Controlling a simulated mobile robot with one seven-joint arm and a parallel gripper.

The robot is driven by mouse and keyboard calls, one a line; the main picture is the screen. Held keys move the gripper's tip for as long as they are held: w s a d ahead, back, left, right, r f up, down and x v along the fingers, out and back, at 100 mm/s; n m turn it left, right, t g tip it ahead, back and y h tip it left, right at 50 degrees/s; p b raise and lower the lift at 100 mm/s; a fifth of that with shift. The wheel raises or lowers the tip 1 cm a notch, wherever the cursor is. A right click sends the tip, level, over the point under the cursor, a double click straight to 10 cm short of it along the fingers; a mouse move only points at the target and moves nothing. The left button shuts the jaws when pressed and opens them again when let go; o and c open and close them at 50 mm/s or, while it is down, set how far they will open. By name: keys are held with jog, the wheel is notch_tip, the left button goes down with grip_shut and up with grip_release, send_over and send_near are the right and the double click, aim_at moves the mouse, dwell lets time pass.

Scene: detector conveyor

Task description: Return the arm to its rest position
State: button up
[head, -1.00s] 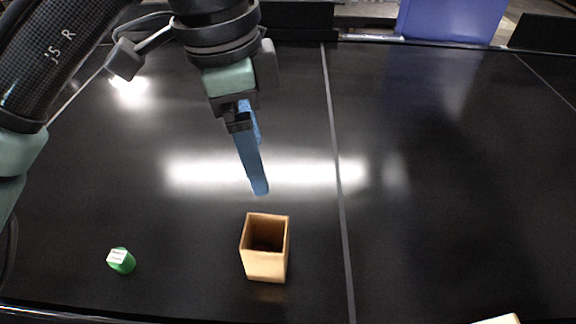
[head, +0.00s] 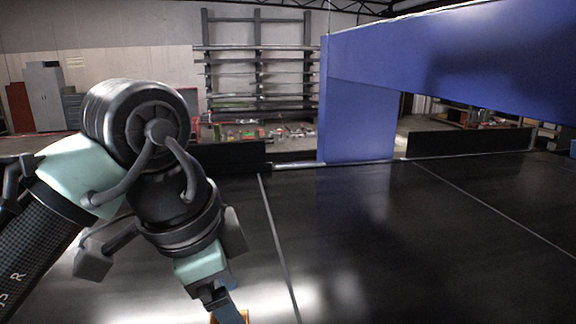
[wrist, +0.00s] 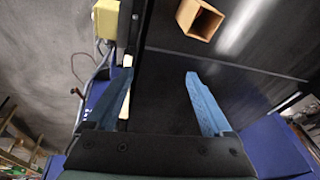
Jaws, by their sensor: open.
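My gripper (wrist: 158,95) shows in the wrist view with its two blue fingers spread apart and nothing between them. In the head view my arm comes in from the left, and the gripper's lower end is cut off by the bottom edge. An open-topped tan box (wrist: 199,19) stands on the black belt (wrist: 170,68) beyond the fingers in the wrist view, apart from them. In the head view only a sliver of orange-tan shows beside the finger at the bottom edge. The green object is not in view now.
A blue detector arch (head: 362,120) spans the conveyor at the right in the head view. A low dark side wall (head: 470,142) runs along the far edge. Metal shelves (head: 257,65) stand behind. The belt's right part (head: 400,235) is clear.

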jog(key=w+d+r+t+h+b, duration=0.25)
jog(key=w+d+t, duration=0.35)
jog(key=d, duration=0.6)
jog(key=w+d+r+n+t+h+b, duration=0.1)
jog(key=w+d+r+t+h+b, duration=0.1)
jog(key=d+r+t+h+b, duration=0.3)
jog(key=s+a+r+n+t+y+b, duration=0.5)
jog(key=s+a+r+n+t+y, duration=0.2)
jog(key=s+n+t, duration=0.5)
jog(key=s+a+t+y, duration=0.1)
jog(key=a+y, duration=0.1)
jog(key=a, duration=0.1)
jog(key=shift+a+n+t+y, duration=0.25)
jog(key=shift+n+t+y, duration=0.05)
jog(key=shift+n+y, duration=0.1)
jog(key=shift+f, duration=0.1)
